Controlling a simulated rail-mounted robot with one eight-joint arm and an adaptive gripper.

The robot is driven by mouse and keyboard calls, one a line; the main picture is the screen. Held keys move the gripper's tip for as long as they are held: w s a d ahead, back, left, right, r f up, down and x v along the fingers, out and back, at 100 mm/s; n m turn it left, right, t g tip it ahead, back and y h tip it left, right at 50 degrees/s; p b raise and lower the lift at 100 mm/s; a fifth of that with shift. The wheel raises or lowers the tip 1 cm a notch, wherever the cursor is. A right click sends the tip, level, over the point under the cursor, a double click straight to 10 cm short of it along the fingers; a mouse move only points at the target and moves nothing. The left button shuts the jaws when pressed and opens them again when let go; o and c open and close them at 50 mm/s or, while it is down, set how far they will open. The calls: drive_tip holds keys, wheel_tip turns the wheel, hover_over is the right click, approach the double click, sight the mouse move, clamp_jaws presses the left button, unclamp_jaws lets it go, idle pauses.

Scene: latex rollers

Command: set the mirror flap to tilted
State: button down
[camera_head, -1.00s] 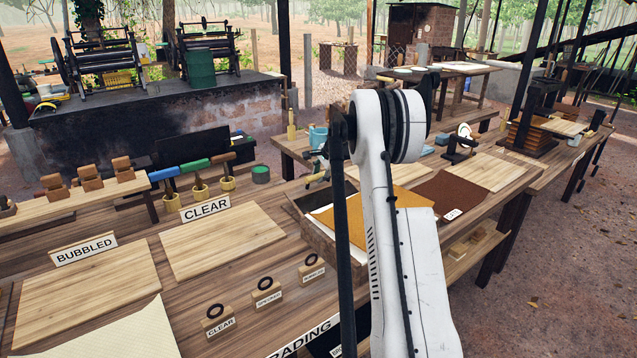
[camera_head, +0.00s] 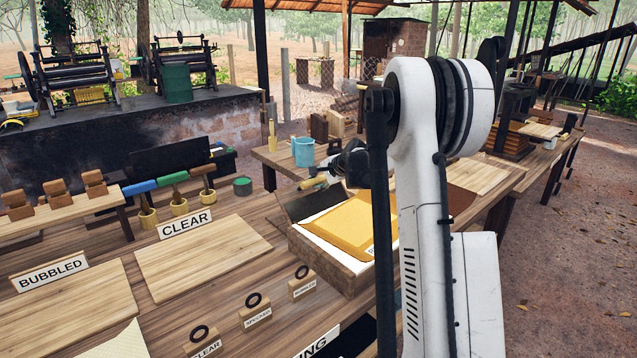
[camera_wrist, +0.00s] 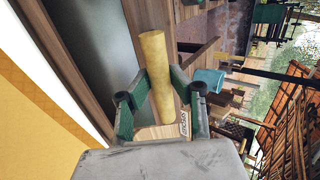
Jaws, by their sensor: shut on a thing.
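My gripper (camera_wrist: 158,88) is shut on a pale yellow, rod-like handle (camera_wrist: 155,55) in the wrist view. In the head view my gripper (camera_head: 332,172) is at the back edge of the wooden box, partly hidden by my arm, with the handle's end (camera_head: 307,184) showing to its left. A dark panel, seemingly the mirror flap (camera_head: 312,204), slopes along the box's back left side. It also shows in the wrist view as a smooth dark surface (camera_wrist: 92,45) beside the handle. The join between handle and panel is not clear. A small label (camera_wrist: 184,122) is near the fingers.
The wooden box (camera_head: 335,270) holds an orange-yellow sheet (camera_head: 352,228). A blue bucket (camera_head: 303,152) stands behind it on another table. Several rollers in cups, a CLEAR board (camera_head: 200,258) and small ring stands (camera_head: 255,310) are to the left.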

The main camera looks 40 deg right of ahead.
drive_tip(key=shift+s+f, duration=0.1)
drive_tip(key=shift+s, duration=0.05)
drive_tip(key=c, duration=1.5)
unclamp_jaws()
drive_tip(key=shift+c, duration=0.2)
drive_tip(key=v, duration=1.2)
